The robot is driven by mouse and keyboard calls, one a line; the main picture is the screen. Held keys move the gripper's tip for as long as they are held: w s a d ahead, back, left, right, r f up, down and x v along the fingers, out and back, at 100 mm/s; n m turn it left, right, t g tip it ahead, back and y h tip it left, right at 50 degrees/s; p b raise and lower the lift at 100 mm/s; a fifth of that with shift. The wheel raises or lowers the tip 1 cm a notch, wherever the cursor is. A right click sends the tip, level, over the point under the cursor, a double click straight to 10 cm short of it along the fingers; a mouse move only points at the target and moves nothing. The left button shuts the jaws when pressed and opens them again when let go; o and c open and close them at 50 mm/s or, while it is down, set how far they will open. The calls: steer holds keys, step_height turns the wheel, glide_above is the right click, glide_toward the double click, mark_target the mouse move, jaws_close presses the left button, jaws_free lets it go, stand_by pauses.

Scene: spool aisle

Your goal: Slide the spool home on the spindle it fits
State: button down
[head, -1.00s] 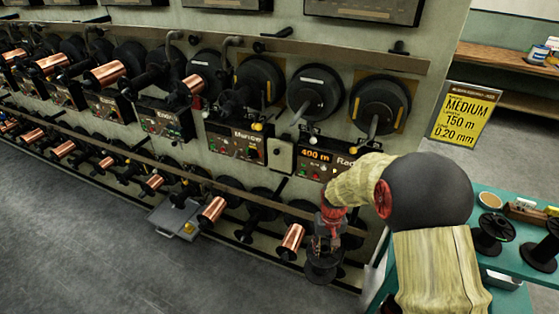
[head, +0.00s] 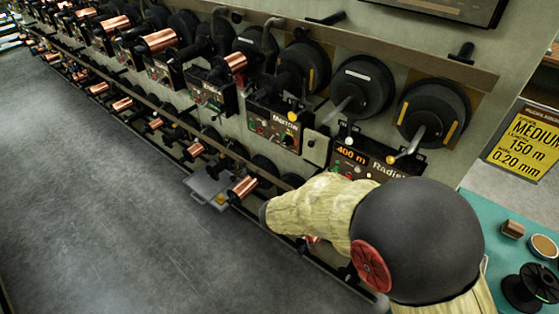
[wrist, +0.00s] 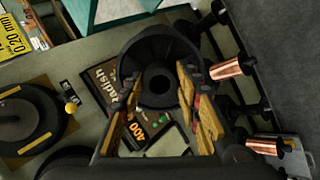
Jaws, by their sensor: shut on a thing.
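In the wrist view my gripper (wrist: 160,98) is shut on a dark, empty spool (wrist: 158,48), with its round bore facing the camera. In the head view my forearm hides most of the gripper and spool. Above them, the bare grey spindle (head: 415,142) at the far right stands out from a black disc with two yellow strips. Left of it is another bare spindle (head: 343,104) on a black disc. The spool is apart from both. In the wrist view, a disc (wrist: 20,120) with a yellow-tipped lever (wrist: 70,107) lies left of the spool.
A control panel (head: 362,162) reading 400 m sits below the right spindles. Copper-wound spools (head: 243,188) line the lower row. A yellow sign (head: 530,142) reads MEDIUM, 150 m, 0.20 mm. A teal table (head: 500,215) holds another black spool (head: 530,288). Open grey floor lies left.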

steer(key=w+a+r+n+t+h+p, duration=0.1)
steer(key=w+a+r+n+t, duration=0.1)
steer(key=a+r+t, duration=0.3)
steer(key=w+a+r+n+t+h, duration=0.1)
steer(key=a+r+t, duration=0.3)
steer(key=a+r, duration=0.7)
step_height(320, 180, up, 6)
steer(key=shift+w+a+n+t+h+p, duration=0.3)
steer(key=shift+w+n+t+h+p, duration=0.1)
steer(key=shift+w+n, duration=0.45)
steer(key=shift+f+b, duration=0.1)
steer(key=shift+b, duration=0.45)
steer(key=shift+b+x, duration=0.65)
steer(key=shift+x, duration=1.6)
steer(key=shift+b, duration=0.85)
steer(key=shift+d, duration=0.1)
steer(key=b+x, duration=0.3)
steer(key=x, duration=0.4)
